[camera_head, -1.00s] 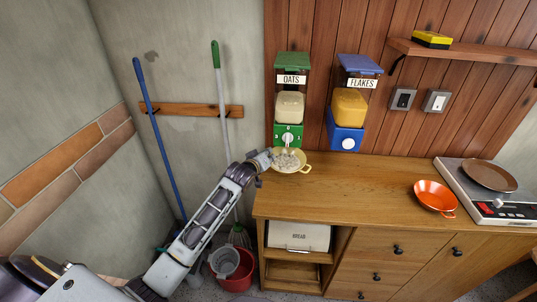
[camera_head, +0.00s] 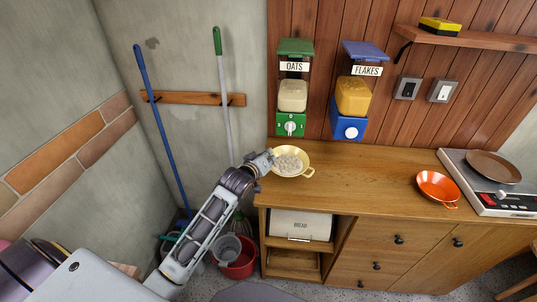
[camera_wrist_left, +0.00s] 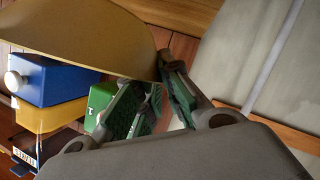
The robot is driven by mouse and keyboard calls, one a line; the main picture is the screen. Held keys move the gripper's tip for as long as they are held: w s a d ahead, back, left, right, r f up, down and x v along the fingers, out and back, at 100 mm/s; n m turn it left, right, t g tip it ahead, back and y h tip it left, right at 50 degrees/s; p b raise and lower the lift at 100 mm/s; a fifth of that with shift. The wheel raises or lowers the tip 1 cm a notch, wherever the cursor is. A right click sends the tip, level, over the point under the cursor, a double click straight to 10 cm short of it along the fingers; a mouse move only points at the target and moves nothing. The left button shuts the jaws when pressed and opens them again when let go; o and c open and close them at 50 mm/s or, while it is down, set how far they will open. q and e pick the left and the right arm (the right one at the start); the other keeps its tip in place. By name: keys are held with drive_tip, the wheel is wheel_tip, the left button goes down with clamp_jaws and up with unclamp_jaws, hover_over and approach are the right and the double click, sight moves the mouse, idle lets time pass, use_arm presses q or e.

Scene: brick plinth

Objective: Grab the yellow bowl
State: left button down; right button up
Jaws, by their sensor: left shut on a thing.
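The yellow bowl (camera_head: 308,172) is at the left end of the wooden counter, in front of the oats dispenser. It is upright and has pale, lumpy contents that look like oats. A small handle shows on its right side. My left gripper (camera_head: 271,159) is shut on the bowl's left side. In the left wrist view the bowl's outer wall (camera_wrist_left: 90,35) fills the upper left, and the gripper's fingers (camera_wrist_left: 152,103) meet at its edge. I cannot tell whether the bowl touches the counter. My right gripper is not in view.
The green oats dispenser (camera_head: 291,122) and blue flakes dispenser (camera_head: 349,129) are on the wall behind. An orange pan (camera_head: 437,186) and a stove (camera_head: 455,162) with a brown pan (camera_head: 494,167) are at right. The counter's middle (camera_head: 370,180) is clear.

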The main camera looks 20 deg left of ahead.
use_arm(q)
drive_tip(key=s+d, duration=0.2)
drive_tip(key=s, duration=0.6)
drive_tip(key=shift+s+d+b, duration=0.15)
drive_tip(key=shift+d+b, duration=0.05)
drive_tip(key=shift+b, duration=0.15)
drive_tip(key=shift+s+r, duration=0.1)
drive_tip(key=shift+s, duration=0.05)
idle(1.1)
